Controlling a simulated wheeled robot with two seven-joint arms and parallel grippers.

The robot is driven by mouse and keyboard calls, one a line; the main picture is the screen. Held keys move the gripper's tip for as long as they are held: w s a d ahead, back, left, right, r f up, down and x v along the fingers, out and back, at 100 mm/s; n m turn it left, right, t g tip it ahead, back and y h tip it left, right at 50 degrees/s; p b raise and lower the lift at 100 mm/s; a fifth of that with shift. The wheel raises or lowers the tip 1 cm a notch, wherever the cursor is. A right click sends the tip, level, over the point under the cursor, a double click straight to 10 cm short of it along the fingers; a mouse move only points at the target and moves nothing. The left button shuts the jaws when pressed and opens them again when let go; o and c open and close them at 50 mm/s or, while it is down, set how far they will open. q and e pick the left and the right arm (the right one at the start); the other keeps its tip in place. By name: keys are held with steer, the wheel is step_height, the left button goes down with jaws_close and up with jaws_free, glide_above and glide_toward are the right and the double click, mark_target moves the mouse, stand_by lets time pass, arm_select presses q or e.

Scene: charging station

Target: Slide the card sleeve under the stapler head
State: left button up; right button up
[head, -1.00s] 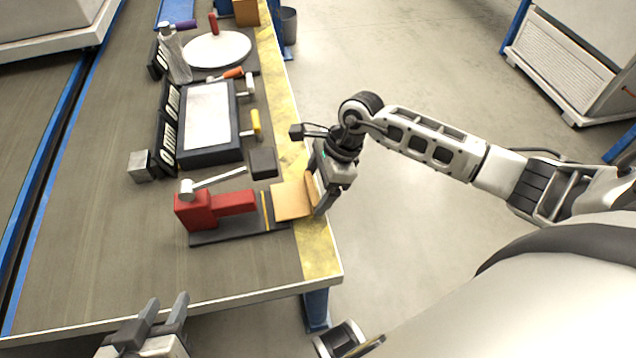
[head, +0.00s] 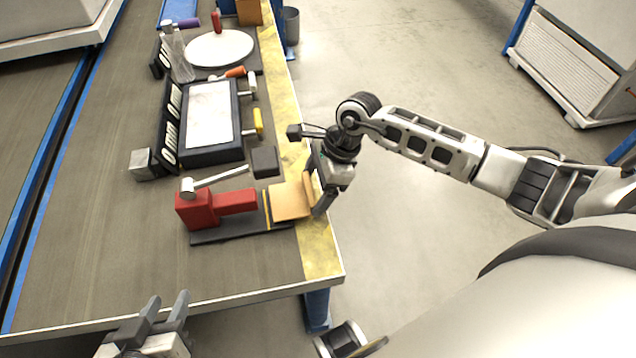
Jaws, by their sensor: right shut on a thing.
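The red stapler (head: 203,209) stands on a dark base plate (head: 235,232) near the table's right front. Its lever with a black pad (head: 265,161) is raised towards the back right. The tan card sleeve (head: 289,203) lies flat at the right end of the base, near the yellow line and short of the red head (head: 237,201). My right gripper (head: 315,197) is shut on the sleeve's upright right edge at the table's edge. My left gripper (head: 165,312) is open and empty at the front edge of the table, below the stapler in the picture.
A black tray with a white panel (head: 208,114) and a small grey metal block (head: 142,163) lie behind the stapler. A round white plate (head: 219,48) is farther back. The table front left of the stapler is clear (head: 110,240).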

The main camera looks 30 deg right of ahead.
mark_target(280, 201)
arm_select(q)
steer(key=shift+f+b, duration=1.1)
steer(key=shift+b, duration=0.05)
arm_select(e)
steer(key=shift+w+a+f, duration=0.25)
steer(key=shift+w+a, duration=0.05)
steer(key=shift+a, duration=0.8)
steer(key=shift+w+a+f, duration=0.2)
steer(key=shift+w+a, duration=0.05)
steer(key=shift+a, duration=0.8)
steer(key=shift+w+a+f, duration=0.25)
steer(key=shift+w+a, duration=0.05)
steer(key=shift+a, duration=0.8)
steer(key=o, duration=1)
steer(key=shift+c, duration=0.2)
arm_select(q)
steer(key=shift+f, duration=0.1)
arm_select(e)
steer(key=shift+d+r, duration=0.3)
steer(key=shift+r, duration=0.3)
arm_select(q)
step_height(280, 201, up, 2)
steer(key=p, duration=0.2)
steer(key=shift+d+p, duration=0.1)
steer(key=shift+p, duration=0.2)
arm_select(e)
steer(key=v, duration=1.4)
steer(key=shift+r, duration=0.35)
